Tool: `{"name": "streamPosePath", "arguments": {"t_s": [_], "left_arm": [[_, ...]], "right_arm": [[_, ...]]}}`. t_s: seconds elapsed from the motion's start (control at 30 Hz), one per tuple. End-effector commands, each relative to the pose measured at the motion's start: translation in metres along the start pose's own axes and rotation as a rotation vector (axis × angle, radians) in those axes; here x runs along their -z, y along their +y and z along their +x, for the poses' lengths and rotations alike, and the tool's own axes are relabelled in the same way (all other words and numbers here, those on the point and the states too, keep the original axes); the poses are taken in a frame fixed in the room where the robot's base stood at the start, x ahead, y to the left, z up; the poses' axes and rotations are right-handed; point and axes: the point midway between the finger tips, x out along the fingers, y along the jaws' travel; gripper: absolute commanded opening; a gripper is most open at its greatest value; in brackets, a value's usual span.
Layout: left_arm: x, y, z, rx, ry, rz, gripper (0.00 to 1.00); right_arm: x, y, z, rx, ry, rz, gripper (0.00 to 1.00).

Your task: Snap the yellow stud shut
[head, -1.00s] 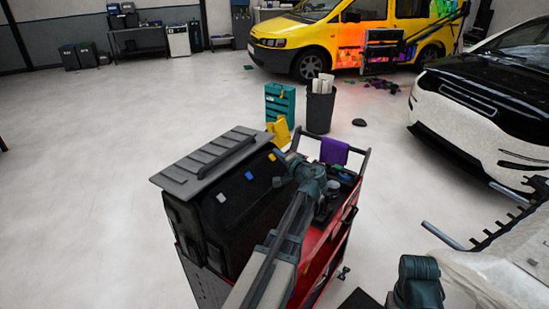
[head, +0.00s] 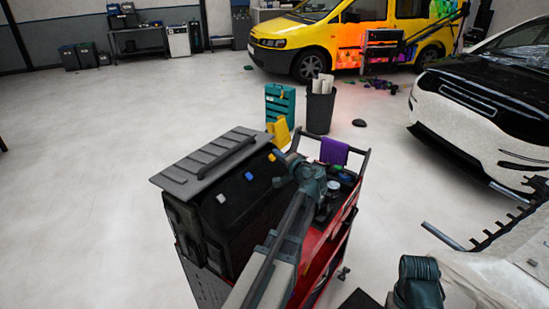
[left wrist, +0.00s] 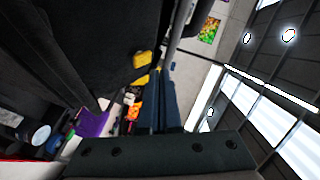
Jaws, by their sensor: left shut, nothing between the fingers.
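The yellow stud (head: 272,157) is a small tab on the upper side of a black bag (head: 240,205) with a grey ribbed lid, in the head view. A blue tab (head: 248,175) and a white tab (head: 221,198) sit nearer along the same side. My left gripper (head: 284,158) is shut and empty, just right of the yellow stud; whether it touches it cannot be told. In the left wrist view its fingers (left wrist: 160,88) lie together near yellow shapes, and I cannot tell which is the stud. My right gripper is out of view.
The bag stands on a red cart (head: 339,245) with a purple cloth (head: 334,150) on its far end. A yellow folded object (head: 280,133), teal drawers (head: 280,103) and a dark bin (head: 319,108) stand beyond. Open floor lies to the left.

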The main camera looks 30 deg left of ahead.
Motion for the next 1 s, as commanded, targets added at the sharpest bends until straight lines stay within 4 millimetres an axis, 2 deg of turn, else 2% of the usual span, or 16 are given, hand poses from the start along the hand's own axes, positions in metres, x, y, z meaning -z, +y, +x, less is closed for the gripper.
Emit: {"name": "streamPosePath", "arguments": {"t_s": [0.6,1.0], "left_arm": [[0.0,0.0,0.0,0.0,0.0,0.0,0.0],[-0.006,0.008,0.008,0.0,0.0,0.0,0.0]], "right_arm": [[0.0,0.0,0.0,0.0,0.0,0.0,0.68],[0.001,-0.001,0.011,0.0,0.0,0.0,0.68]]}}
